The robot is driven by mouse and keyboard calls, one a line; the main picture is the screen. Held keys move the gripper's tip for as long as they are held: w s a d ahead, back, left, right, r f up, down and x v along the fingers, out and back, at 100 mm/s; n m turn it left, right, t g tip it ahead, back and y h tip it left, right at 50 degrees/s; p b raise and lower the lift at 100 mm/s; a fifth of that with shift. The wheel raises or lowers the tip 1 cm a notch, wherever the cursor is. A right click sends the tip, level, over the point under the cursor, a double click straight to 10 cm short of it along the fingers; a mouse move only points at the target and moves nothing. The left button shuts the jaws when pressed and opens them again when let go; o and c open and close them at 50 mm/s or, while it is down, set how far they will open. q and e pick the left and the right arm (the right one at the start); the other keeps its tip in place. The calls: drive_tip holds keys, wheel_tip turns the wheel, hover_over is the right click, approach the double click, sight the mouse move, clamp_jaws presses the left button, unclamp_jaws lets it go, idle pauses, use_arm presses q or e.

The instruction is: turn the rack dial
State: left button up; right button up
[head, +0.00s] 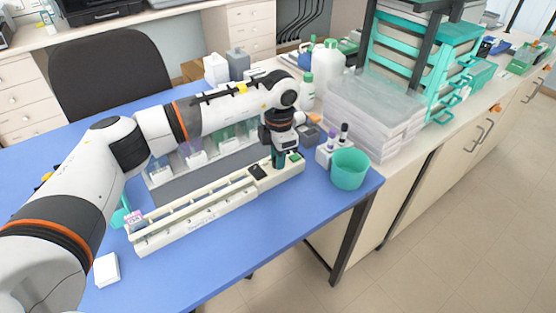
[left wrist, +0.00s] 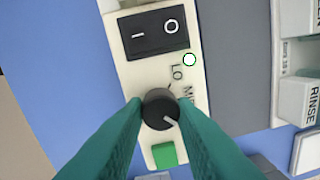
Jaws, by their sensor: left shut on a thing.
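The long cream staining rack (head: 190,219) lies on the blue table. Its control panel is at the right end, with a black rocker switch (head: 257,171) and a green button (head: 295,156). The black round rack dial (left wrist: 160,108) sits between the switch (left wrist: 153,32) and the green button (left wrist: 164,155) in the left wrist view. Its white mark points to the lower right. "Lo" and a partly hidden "M" label are beside it. My left gripper (head: 279,160) points down, its teal fingers closed on both sides of the dial. The gripper hides the dial in the head view. My right gripper is out of view.
A teal cup (head: 349,169) and small dark-capped bottles stand right of the panel, near the table edge. Staining jars stand behind the rack, one marked RINSE (left wrist: 300,100). A white block (head: 107,270) lies front left. Blue table in front of the rack is clear.

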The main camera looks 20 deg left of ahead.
use_arm(q)
drive_tip(key=shift+r+m, duration=0.1)
drive_tip(key=shift+m, duration=0.4)
drive_tip(key=o, duration=1)
drive_tip(key=shift+b, duration=0.3)
drive_tip(key=r, duration=0.4)
drive_tip(key=r+b, duration=0.1)
drive_tip(key=r, duration=0.3)
drive_tip(key=r+b, duration=0.1)
drive_tip(key=r, duration=0.3)
drive_tip(key=shift+s+d, duration=0.15)
drive_tip(key=shift+s, duration=0.1)
